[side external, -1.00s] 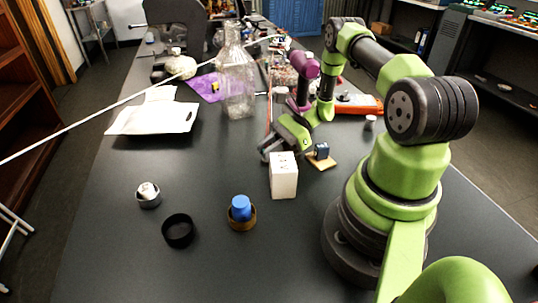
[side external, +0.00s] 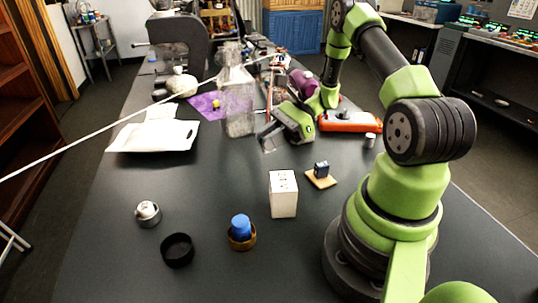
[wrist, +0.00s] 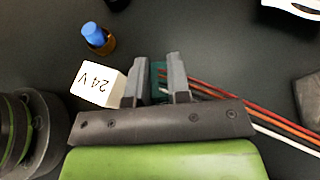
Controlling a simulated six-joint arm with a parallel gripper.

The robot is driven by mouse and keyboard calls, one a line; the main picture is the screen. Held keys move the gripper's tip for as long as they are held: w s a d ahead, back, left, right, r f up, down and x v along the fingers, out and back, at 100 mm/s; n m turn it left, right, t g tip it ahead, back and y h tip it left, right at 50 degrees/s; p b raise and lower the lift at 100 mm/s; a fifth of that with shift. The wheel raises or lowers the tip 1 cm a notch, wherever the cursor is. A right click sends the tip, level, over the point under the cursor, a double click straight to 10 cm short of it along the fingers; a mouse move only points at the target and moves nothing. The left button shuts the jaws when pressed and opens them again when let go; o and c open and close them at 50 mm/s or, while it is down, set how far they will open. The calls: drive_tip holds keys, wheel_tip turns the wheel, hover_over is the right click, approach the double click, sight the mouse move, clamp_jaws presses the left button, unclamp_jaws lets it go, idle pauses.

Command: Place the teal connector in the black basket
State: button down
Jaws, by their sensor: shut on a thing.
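My gripper (wrist: 158,80) is shut on the teal connector (wrist: 158,72), which shows as a narrow dark teal piece between the two grey fingers in the wrist view. Most of the connector is hidden by the fingers. In the side view my gripper (side external: 268,138) is above the table behind the white box, and the connector cannot be made out there. The black basket (side external: 177,250) is a low, round, open-topped cup at the front left of the table. It looks empty and stands well apart from my gripper.
A white box (side external: 283,194), marked 24V in the wrist view (wrist: 97,84), stands between gripper and basket. A blue piece in a brass ring (side external: 241,230) and a silver cup (side external: 147,213) flank the basket. Red, orange and white wires (wrist: 255,108) extend right from the fingers.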

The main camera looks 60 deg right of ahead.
drive_tip(key=shift+r, duration=0.8)
drive_tip(key=w+a+n+g+y, duration=0.1)
drive_tip(key=w+a+n+g, duration=0.35)
drive_tip(key=a, duration=0.95)
drive_tip(key=r+n+g+y, duration=0.1)
drive_tip(key=n+g, duration=0.1)
drive_tip(key=g, duration=0.1)
hover_over(179, 253)
drive_tip(key=shift+f, duration=3.85)
drive_tip(key=c, duration=1)
unclamp_jaws()
